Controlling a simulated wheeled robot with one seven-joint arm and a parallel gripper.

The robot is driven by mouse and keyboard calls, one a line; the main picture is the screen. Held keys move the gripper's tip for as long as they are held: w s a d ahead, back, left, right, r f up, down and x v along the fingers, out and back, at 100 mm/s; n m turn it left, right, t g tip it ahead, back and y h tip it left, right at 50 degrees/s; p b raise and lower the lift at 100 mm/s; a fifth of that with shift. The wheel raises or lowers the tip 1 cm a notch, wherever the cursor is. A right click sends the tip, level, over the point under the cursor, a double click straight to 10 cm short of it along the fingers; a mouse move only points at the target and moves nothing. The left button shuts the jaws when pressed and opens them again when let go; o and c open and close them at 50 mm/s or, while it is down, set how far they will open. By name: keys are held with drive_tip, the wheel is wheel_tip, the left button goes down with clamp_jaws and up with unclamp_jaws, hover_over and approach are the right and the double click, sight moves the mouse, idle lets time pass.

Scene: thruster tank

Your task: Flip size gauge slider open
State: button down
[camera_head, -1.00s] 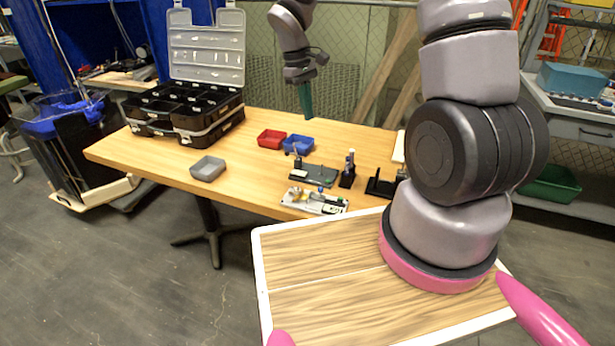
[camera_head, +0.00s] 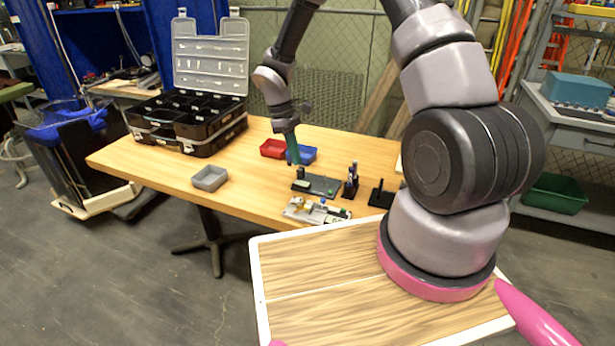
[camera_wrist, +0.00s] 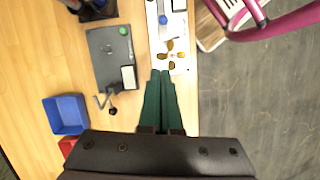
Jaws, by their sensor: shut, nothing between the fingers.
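I cannot tell for sure which fixture is the size gauge or where its slider is. A dark grey plate (camera_head: 319,185) lies on the table. The wrist view shows it (camera_wrist: 108,45) with a green button, a pale block and a bent lever with a black knob (camera_wrist: 112,111). A white plate (camera_head: 318,212) lies in front of it; in the wrist view, it (camera_wrist: 158,45) bears several brass-coloured pieces and a blue button. My gripper (camera_head: 296,161) points down above the table by the grey plate. Its green fingers (camera_wrist: 163,74) are shut and empty, overlapping the white plate's end in the wrist view.
Black upright fixtures (camera_head: 351,183) stand right of the grey plate. A blue bin (camera_head: 303,154) and a red bin (camera_head: 272,148) are behind, a grey bin (camera_head: 209,178) to the left. An open black organizer case (camera_head: 190,125) stands at the back left. The table's left front is clear.

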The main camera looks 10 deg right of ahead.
approach(321, 205)
drive_tip(key=f, duration=0.1)
drive_tip(key=w+a+f, duration=0.1)
drive_tip(key=a+f, duration=0.1)
drive_tip(key=shift+w+a+f, duration=0.1)
drive_tip(key=shift+w+f, duration=0.2)
drive_tip(key=shift+s+d, duration=0.85)
drive_tip(key=shift+s, duration=0.05)
drive_tip(key=shift+s+d+f, duration=0.2)
drive_tip(key=shift+s+d, duration=0.15)
drive_tip(key=shift+s, duration=0.05)
drive_tip(key=shift+s+d, duration=0.65)
drive_tip(key=shift+d, duration=0.25)
drive_tip(key=v, duration=1.1)
